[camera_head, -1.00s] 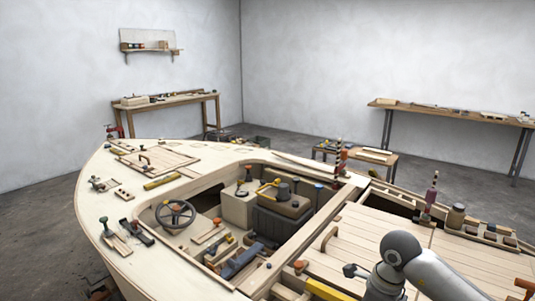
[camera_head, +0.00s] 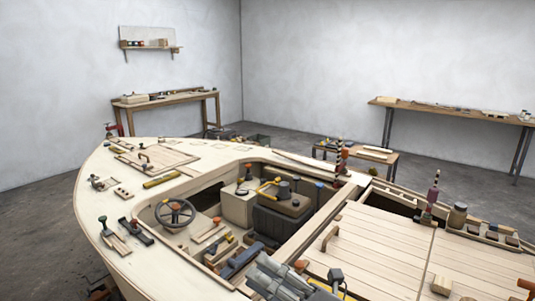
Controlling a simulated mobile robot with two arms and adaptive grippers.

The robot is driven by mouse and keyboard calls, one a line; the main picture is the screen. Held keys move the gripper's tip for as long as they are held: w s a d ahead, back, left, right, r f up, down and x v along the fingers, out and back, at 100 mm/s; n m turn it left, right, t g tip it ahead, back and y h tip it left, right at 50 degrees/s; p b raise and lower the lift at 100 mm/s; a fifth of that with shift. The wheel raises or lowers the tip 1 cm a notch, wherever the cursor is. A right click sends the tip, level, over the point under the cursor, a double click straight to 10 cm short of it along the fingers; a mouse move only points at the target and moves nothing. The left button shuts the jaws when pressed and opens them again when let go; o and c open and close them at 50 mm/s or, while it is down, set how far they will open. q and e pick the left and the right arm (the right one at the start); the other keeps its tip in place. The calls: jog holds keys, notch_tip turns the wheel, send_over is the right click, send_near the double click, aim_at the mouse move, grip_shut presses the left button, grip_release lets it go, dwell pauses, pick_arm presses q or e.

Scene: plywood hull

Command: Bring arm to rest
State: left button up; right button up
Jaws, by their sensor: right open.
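My right gripper (camera_head: 270,272) shows in grey at the bottom middle of the head view, over the near edge of the boat's open cockpit. It is open, and I see nothing held in it. Its lower part is cut off by the frame's bottom edge. My left gripper is not in view. The plywood boat hull (camera_head: 95,210) fills the lower part of the view.
The cockpit holds a steering wheel (camera_head: 175,213) and a dark seat box (camera_head: 272,226). The planked deck (camera_head: 375,240) at right is mostly clear, with a small wooden block (camera_head: 442,285). Upright striped posts (camera_head: 339,155) rise from the hull. Benches stand along the walls.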

jog(key=w+d+f+m+t+h, duration=0.2)
jog(key=d+m+t+h, duration=0.4)
jog(key=m, duration=0.4)
jog(key=w+d+f+m+t+h, duration=0.2)
jog(key=d+m+t+h, duration=0.2)
jog(key=d+m+h, duration=0.5)
jog(key=s+d+f+m+g+h, duration=0.2)
jog(key=d+f+m+g, duration=0.1)
jog(key=f+m, duration=0.25)
jog(key=s+d+f+m+g+h, duration=0.2)
jog(key=f+m+h, duration=0.15)
jog(key=f, duration=0.25)
jog(key=s+f+m+g+y, duration=0.1)
jog(key=s+f+m+g, duration=0.2)
jog(key=s+f+g, duration=0.6)
jog(key=s+f+m+g+y, duration=0.1)
jog(key=s+f+m+g, duration=0.35)
jog(key=s, duration=0.95)
notch_tip(320, 180, down, 28)
jog(key=f+n, duration=0.1)
jog(key=n, duration=0.1)
jog(key=s+d+f, duration=0.2)
jog(key=s+f, duration=0.5)
jog(key=s, duration=0.1)
jog(key=s+d+f, duration=0.1)
jog(key=s+f, duration=0.7)
jog(key=shift+s+d+g, duration=0.35)
jog(key=shift+s, duration=0.05)
